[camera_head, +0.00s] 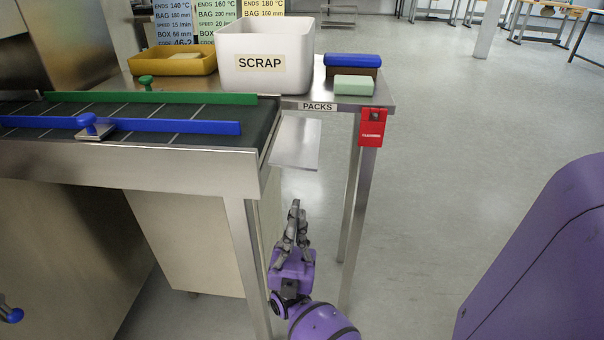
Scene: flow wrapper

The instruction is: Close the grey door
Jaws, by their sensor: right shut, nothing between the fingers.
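A plain grey-beige panel (190,235) stands upright under the conveyor's right end, behind a steel leg. Another large grey-beige panel (60,255) fills the lower left. My right gripper (296,210) is shut and empty, pointing up and away from me, to the right of the steel leg and the first panel. It appears apart from both. My left gripper is not in view.
A conveyor with a green rail (180,98) and a blue rail (190,127) runs above the panels. A table holds a white scrap bin (265,85); a red box (372,127) hangs at its corner. A steel leg (247,260) stands near my right gripper.

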